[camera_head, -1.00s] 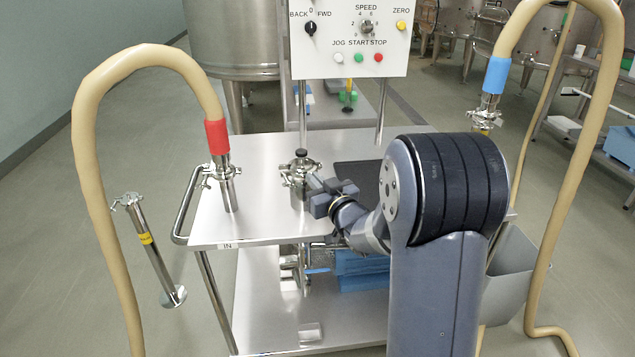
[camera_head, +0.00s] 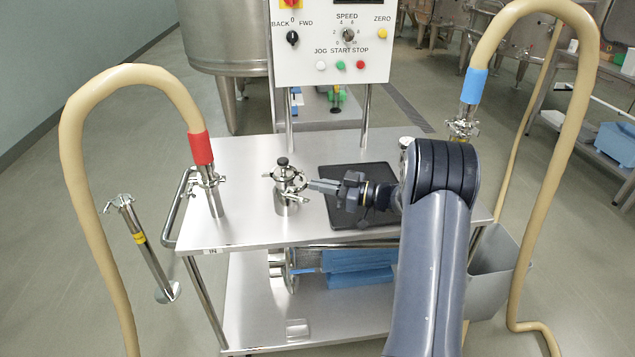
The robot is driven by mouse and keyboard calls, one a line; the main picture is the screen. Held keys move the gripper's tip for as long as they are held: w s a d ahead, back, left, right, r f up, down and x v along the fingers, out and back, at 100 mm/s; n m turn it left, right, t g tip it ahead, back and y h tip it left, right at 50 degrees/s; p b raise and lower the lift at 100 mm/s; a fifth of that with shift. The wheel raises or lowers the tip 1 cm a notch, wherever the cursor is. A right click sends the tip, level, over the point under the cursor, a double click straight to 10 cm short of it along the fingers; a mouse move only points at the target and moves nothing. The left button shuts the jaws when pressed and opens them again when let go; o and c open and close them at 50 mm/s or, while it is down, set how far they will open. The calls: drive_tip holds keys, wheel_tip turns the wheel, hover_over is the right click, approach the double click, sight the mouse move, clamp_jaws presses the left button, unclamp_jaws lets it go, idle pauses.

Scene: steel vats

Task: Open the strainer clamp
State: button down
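The strainer (camera_head: 286,200) is a short steel body with a black knob on top, upright on the cart's steel top. Its clamp (camera_head: 289,177) sits around the upper part. Metal pieces of the clamp jut out to the right, towards my gripper, and look spread apart; I cannot tell for sure how far it is open. My gripper (camera_head: 314,186) is just right of the strainer, level with the clamp, its fingers pointing left. The fingers show as one narrow block, so the gap between them is hidden. Nothing shows clearly held in them.
A black mat (camera_head: 345,215) lies under my gripper on the cart top (camera_head: 240,165). A red-banded hose (camera_head: 200,150) stands at left and a blue-banded hose (camera_head: 474,85) at right. The control panel (camera_head: 332,45) rises behind. A steel tube (camera_head: 148,245) is at far left.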

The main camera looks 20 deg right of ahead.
drive_tip(key=shift+w+d+n+g+y, duration=0.15)
drive_tip(key=shift+d+n+g+y, duration=0.2)
drive_tip(key=shift+g, duration=0.25)
drive_tip(key=shift+r, duration=0.1)
drive_tip(key=c, duration=1.6)
unclamp_jaws()
drive_tip(key=shift+a, duration=0.1)
drive_tip(key=v, duration=1)
drive_tip(key=shift+d, duration=0.4)
